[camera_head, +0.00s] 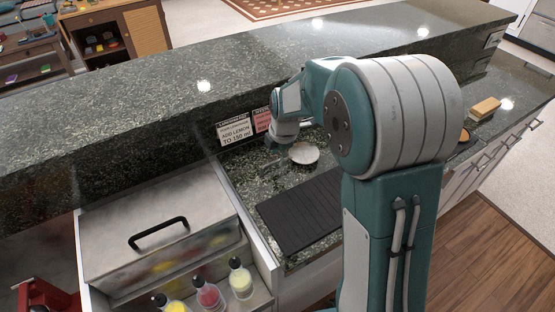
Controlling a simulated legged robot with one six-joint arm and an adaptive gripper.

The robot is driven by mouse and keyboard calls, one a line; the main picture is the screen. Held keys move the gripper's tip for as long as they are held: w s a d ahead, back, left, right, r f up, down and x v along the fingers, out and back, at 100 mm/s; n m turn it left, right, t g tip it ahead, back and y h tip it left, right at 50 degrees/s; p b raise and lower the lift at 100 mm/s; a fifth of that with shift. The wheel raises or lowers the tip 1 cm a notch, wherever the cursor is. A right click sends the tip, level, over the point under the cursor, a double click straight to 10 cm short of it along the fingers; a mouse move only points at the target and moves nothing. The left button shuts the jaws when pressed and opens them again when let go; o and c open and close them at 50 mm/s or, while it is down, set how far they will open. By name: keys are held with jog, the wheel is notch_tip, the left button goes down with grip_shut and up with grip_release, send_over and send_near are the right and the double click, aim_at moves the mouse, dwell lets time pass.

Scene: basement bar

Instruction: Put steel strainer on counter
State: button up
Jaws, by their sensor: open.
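A small round pale metallic piece (304,153) lies on the lower dark stone counter (262,186), close to the back wall. It looks like the steel strainer, but it is too small to be sure. My gripper (280,146) is low over the counter, just left of this piece. The gripper is open and seems empty; its fingers are small and hard to make out. I cannot tell whether it touches the round piece. My upper arm hides the counter to the right of it.
A black ribbed mat (302,212) lies in front of the round piece. A steel lidded bin (165,225) and several bottles (210,297) are at left. The raised bar top (160,85) runs behind. A wooden block (484,109) sits at right.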

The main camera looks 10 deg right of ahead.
jog(key=s+d+r+m+t, duration=0.2)
jog(key=s+r+m, duration=0.8)
jog(key=s+r, duration=0.45)
jog(key=s+r+m+t, duration=0.1)
jog(key=s+m, duration=1)
jog(key=s, duration=0.1)
jog(key=shift+d+m+t+h, duration=0.3)
jog(key=shift+h, duration=0.1)
jog(key=shift+s+r, duration=0.1)
jog(key=shift+s, duration=0.05)
